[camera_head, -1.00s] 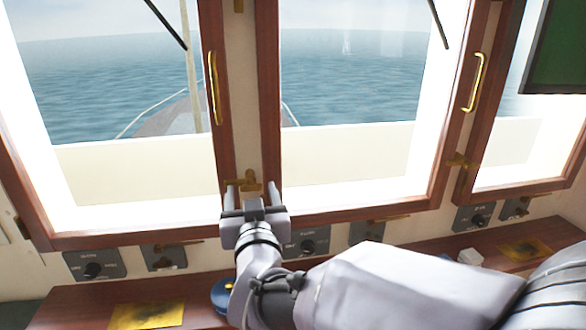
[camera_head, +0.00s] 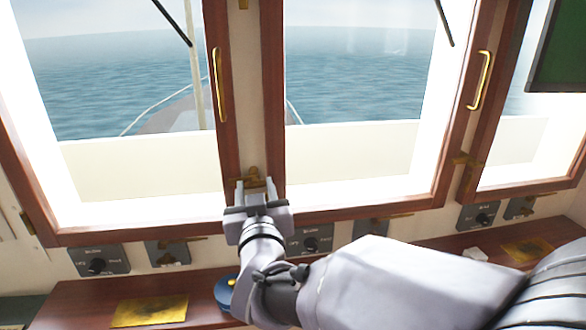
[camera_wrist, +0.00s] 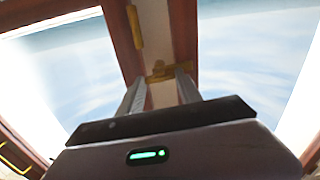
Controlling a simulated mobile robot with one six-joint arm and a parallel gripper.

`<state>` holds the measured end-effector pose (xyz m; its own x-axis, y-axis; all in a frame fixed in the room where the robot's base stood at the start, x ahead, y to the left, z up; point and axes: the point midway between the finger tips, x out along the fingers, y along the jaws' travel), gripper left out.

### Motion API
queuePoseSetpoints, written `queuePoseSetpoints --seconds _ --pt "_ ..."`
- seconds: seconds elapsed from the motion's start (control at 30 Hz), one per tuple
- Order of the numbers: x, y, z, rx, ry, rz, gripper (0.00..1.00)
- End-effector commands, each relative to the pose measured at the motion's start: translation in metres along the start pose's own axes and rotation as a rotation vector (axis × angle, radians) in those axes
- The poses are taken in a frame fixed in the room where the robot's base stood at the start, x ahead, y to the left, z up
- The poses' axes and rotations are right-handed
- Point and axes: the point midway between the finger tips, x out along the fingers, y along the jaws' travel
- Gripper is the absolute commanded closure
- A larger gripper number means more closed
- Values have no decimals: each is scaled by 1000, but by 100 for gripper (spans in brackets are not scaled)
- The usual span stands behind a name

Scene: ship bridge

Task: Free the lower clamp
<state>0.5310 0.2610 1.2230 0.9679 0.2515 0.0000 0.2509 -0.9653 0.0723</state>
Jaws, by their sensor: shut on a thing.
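The lower clamp (camera_head: 252,173) is a small brass fitting on the pale post between the left and middle windows, near the bottom of their wooden frames. It also shows in the wrist view (camera_wrist: 167,70), crosswise on the post beyond my fingertips. My gripper (camera_head: 256,184) is at the clamp, with a finger on each side, shut on it. The fingers partly hide the clamp, so their exact contact is unclear. In the wrist view my gripper (camera_wrist: 160,80) points up the post.
A brass handle (camera_head: 220,88) is on the left window frame, above the clamp. Another brass fitting (camera_head: 243,4) is at the top of the post. Below are control panels (camera_head: 98,261) and a wooden ledge (camera_head: 75,300) with a brass plate (camera_head: 150,311) and a blue round object (camera_head: 224,293).

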Motion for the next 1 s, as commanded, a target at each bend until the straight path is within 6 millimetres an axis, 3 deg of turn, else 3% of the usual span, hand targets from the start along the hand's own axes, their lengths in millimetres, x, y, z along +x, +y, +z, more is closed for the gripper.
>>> queuePoseSetpoints --seconds 1.0 --pt "0 -2 0 -917 -2 0 99"
